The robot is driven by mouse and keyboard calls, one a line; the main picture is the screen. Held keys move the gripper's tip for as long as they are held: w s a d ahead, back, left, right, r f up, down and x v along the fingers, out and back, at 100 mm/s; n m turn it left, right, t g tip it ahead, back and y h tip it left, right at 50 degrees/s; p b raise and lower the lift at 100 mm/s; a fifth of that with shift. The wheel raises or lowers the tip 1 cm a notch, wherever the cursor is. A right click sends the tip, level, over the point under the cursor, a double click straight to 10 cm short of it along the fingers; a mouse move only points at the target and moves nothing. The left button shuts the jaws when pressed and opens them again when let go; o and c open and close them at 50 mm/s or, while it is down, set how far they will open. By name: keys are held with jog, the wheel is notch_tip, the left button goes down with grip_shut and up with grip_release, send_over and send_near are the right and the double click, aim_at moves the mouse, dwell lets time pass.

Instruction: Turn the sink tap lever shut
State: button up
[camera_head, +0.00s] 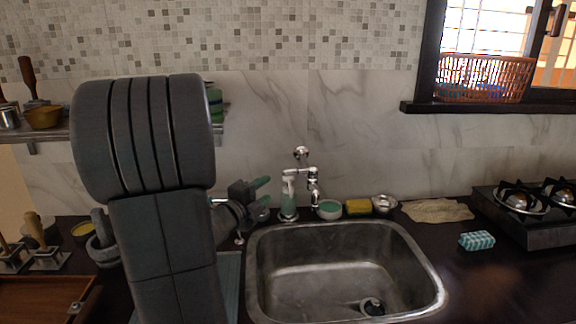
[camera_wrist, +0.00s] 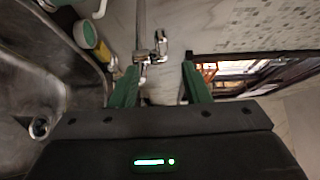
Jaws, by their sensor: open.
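The chrome sink tap (camera_head: 301,172) is mounted on the marble wall above the back edge of the sink. It also shows in the wrist view (camera_wrist: 151,55), ahead of my fingers and in line with the gap between them. Its lever is too small to tell apart clearly, so I cannot tell its angle. My gripper (camera_head: 262,191) has green fingers and is left of the tap, pointing right toward it. In the wrist view my gripper (camera_wrist: 160,85) is open, with nothing between the fingers. It appears apart from the tap.
The steel sink (camera_head: 340,270) is empty. A green bowl (camera_head: 329,210), a yellow sponge (camera_head: 358,207) and a metal bowl (camera_head: 384,204) line the back edge. A stove (camera_head: 535,225) is at right.

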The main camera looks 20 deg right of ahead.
aim_at(287, 174)
jog(key=p+x, duration=0.3)
jog(key=x, duration=1)
jog(key=shift+w+d, duration=0.15)
jog(key=shift+d, duration=0.25)
jog(key=shift+c, duration=0.4)
grip_shut()
